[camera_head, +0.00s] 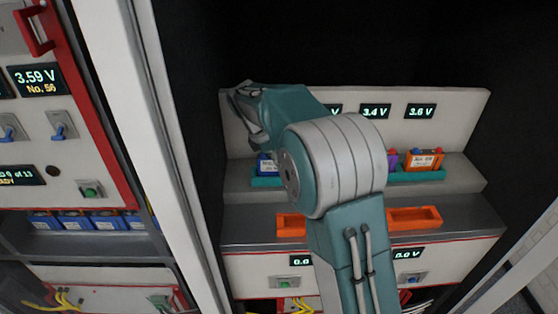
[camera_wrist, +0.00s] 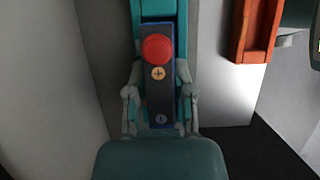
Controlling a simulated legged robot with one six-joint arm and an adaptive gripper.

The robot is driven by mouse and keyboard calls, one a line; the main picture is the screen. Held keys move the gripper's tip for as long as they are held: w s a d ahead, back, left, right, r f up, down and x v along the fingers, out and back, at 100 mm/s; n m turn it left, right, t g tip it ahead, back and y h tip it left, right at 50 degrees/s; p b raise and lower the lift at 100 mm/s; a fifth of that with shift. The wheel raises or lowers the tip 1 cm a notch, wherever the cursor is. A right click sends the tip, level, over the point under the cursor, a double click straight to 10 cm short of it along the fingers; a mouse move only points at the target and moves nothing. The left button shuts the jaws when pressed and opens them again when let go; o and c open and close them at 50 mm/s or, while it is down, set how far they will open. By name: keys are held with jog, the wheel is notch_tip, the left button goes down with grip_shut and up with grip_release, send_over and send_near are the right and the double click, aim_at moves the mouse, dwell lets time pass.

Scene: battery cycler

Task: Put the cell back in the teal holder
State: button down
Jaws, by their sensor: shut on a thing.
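In the wrist view my gripper (camera_wrist: 159,93) is shut on the blue cell (camera_wrist: 160,85), with one finger on each side. The cell has a dark top with a red terminal and plus and minus marks. In the head view the cell (camera_head: 266,165) is low at the left of the shelf, at the teal holder (camera_head: 267,182). My gripper (camera_head: 247,112) is above it, partly hidden by my arm. I cannot tell whether the cell is fully seated.
Orange holders (camera_head: 414,217) lie on the lower ledge; one also shows in the wrist view (camera_wrist: 256,28). An orange cell (camera_head: 424,160) and a purple cell (camera_head: 392,158) stand on the right of the shelf. A white cabinet post (camera_head: 140,120) is close on the left.

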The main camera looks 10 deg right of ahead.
jog(key=shift+c, duration=2.4)
grip_release()
